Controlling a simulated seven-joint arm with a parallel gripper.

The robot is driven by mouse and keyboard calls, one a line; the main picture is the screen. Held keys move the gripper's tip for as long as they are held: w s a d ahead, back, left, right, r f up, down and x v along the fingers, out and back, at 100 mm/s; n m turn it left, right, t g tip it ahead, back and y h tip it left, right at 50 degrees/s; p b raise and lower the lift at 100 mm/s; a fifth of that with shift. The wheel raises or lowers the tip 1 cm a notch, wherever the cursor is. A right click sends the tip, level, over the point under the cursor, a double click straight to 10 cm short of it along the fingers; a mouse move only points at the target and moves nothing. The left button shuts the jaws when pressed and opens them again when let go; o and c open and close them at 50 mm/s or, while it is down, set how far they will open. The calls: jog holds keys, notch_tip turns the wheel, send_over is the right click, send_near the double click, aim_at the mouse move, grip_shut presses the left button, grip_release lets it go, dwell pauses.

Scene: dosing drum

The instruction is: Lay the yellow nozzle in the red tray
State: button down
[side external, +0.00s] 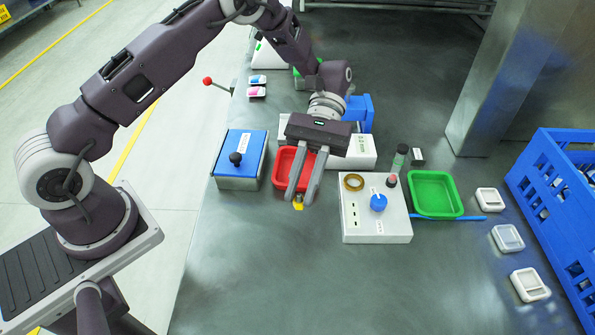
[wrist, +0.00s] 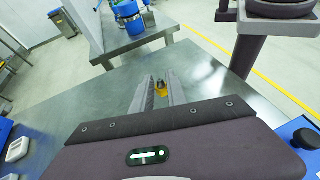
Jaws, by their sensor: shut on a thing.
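My gripper (side external: 304,197) points down and is shut on the yellow nozzle (side external: 298,206). The nozzle's yellow part shows just below the fingertips. In the wrist view the nozzle (wrist: 161,91) sits between the two fingertips, with a dark part on it. The red tray (side external: 280,173) is on the table behind the fingers in the side view. The fingers and the gripper body hide part of its inside and rim. The nozzle appears just in front of the tray's near edge. Its height above the table is hard to tell. The tray is not visible in the wrist view.
A blue-lidded box (side external: 241,155) with a black knob stands left of the tray. A white panel (side external: 376,222) with a blue knob and a brown ring is at the right. A green tray (side external: 435,194) and a blue crate (side external: 560,190) lie farther right. The front table is clear.

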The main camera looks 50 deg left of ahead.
jog(key=a+f+m+t+y, duration=0.1)
jog(key=a+m+t+y, duration=0.4)
jog(key=a+m+y, duration=1)
jog(key=w+d+r+m+t+y, duration=0.25)
jog(key=w+r+m+t, duration=0.55)
jog(key=w+m+t, duration=0.5)
jog(key=shift+m+y, duration=0.45)
jog(key=shift+m, duration=0.05)
jog(key=f, duration=1.1)
jog(key=s+f, duration=0.1)
jog(key=f, duration=0.5)
jog(key=shift+f, duration=0.15)
jog(key=shift+a+f, duration=0.1)
jog(key=c, duration=1.6)
grip_release()
